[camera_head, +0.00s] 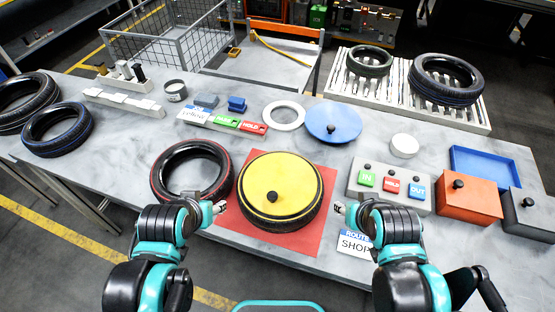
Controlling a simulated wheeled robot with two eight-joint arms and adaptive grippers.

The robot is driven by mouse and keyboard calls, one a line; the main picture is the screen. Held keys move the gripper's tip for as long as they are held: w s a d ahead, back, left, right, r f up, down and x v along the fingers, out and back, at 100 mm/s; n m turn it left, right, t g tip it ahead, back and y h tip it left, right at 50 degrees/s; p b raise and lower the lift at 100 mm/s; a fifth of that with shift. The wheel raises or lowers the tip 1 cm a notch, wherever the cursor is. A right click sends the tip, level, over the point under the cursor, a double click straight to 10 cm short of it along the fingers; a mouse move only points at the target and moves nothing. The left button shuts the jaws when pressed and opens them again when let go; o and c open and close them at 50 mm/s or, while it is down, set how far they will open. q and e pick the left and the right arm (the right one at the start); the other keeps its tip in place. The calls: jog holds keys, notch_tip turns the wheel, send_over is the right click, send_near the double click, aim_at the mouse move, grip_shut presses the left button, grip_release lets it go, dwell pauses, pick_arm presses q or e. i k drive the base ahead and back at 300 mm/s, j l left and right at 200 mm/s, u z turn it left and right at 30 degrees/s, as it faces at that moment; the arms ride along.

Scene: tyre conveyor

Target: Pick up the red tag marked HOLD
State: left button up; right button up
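A red button (391,185), which also seems to read HOLD, sits on the grey button panel. My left gripper (220,206) is at the left edge of the red mat, nearer to me than the tag and apart from it. My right gripper (339,208) is beside the mat's right edge, also far from the tag. Both grippers look empty, but their fingers are too small to read.
A yellow-topped tyre (281,190) on the red mat (312,240) and a red-striped tyre (188,150) stand between my grippers and the tags. A white ring (284,106) and a blue lid (333,113) are right of the tags. Blue blocks (237,103) lie behind them.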

aim_at(251, 127)
jog(key=i+j+z, duration=0.1)
jog(key=z, duration=0.25)
jog(key=j+z, duration=0.35)
jog(key=i+j+z, duration=0.1)
jog(key=z, duration=0.25)
